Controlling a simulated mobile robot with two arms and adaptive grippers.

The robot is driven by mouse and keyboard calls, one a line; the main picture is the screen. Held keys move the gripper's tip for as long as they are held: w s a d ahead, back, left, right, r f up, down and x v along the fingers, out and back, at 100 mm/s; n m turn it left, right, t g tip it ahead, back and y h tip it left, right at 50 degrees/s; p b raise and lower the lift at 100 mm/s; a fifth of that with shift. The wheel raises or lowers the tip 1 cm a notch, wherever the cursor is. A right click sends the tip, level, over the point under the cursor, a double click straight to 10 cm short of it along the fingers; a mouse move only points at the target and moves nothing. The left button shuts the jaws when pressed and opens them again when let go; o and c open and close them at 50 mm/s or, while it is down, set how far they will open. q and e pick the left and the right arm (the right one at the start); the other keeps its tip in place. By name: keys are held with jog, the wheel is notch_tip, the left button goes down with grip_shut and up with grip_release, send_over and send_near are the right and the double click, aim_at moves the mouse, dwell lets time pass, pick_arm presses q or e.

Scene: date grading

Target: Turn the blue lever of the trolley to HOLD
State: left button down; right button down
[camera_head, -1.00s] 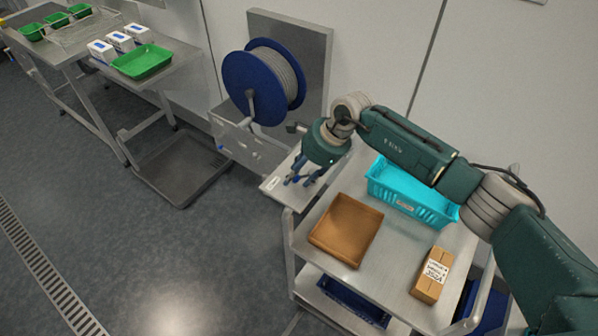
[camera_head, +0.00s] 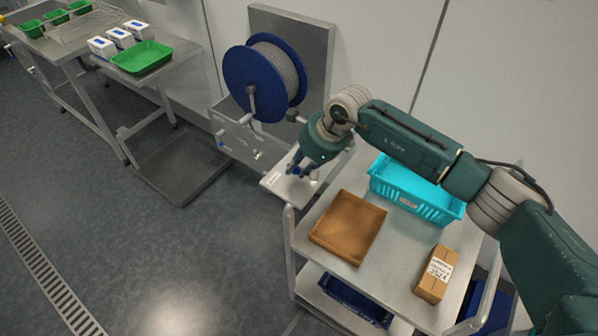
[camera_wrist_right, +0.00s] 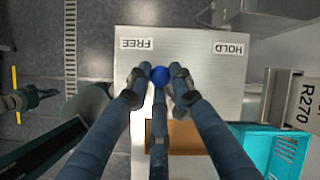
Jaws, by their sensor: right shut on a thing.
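The trolley (camera_head: 385,278) stands at the lower right, with a small plate (camera_head: 278,186) at its far left corner. The right wrist view shows a FREE label (camera_wrist_right: 135,43) and a HOLD label (camera_wrist_right: 230,48) on this plate, both upside down. The lever's round blue knob (camera_wrist_right: 159,76) lies between them, nearer FREE. My right gripper (camera_head: 300,172) is over the plate, its fingers shut around the knob, as the right wrist view (camera_wrist_right: 158,90) shows. The fingers hide the rest of the lever. My left gripper does not show in the head view.
On the trolley top are a brown tray (camera_head: 347,228), a turquoise basket (camera_head: 412,198) and a cardboard box (camera_head: 436,274). Steel tables with green trays (camera_head: 142,57) stand at far left.

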jog(key=w+m+b, duration=0.1)
jog(key=m+b, duration=0.1)
jog(key=b, duration=0.1)
jog(key=w+m+t+h+b, duration=0.1)
jog(key=m+b, duration=0.1)
jog(key=b, duration=0.1)
jog(key=w+m+t+h+b, duration=0.1)
jog(key=m+b, duration=0.2)
jog(key=shift+d+f, duration=0.3)
jog(key=shift+d, duration=0.1)
jog(key=m+h+b, duration=0.1)
jog(key=m+b, duration=0.1)
jog(key=w+d+m+h+b, duration=0.1)
jog(key=m+b, duration=0.1)
jog(key=b, duration=0.1)
jog(key=m+h+b, duration=0.1)
jog(key=m+b, duration=0.1)
jog(key=b, duration=0.1)
jog(key=shift+w+d+r+m, duration=0.1)
jog(key=shift+w+d+m, duration=0.2)
jog(key=shift+w+d, duration=0.05)
jog(key=shift+w+d+r+m+h+b, duration=0.1)
jog(key=shift+d+m+h+b, duration=0.25)
jog(key=shift+m+b, duration=0.45)
jog(key=shift+w+d+r+m+h+b, duration=0.1)
jog(key=shift+d+m+h+b, duration=0.15)
jog(key=shift+m+h+b, duration=0.4)
jog(key=shift+s+m, duration=0.1)
jog(key=shift+m, duration=0.25)
jog(key=shift+f, duration=0.1)
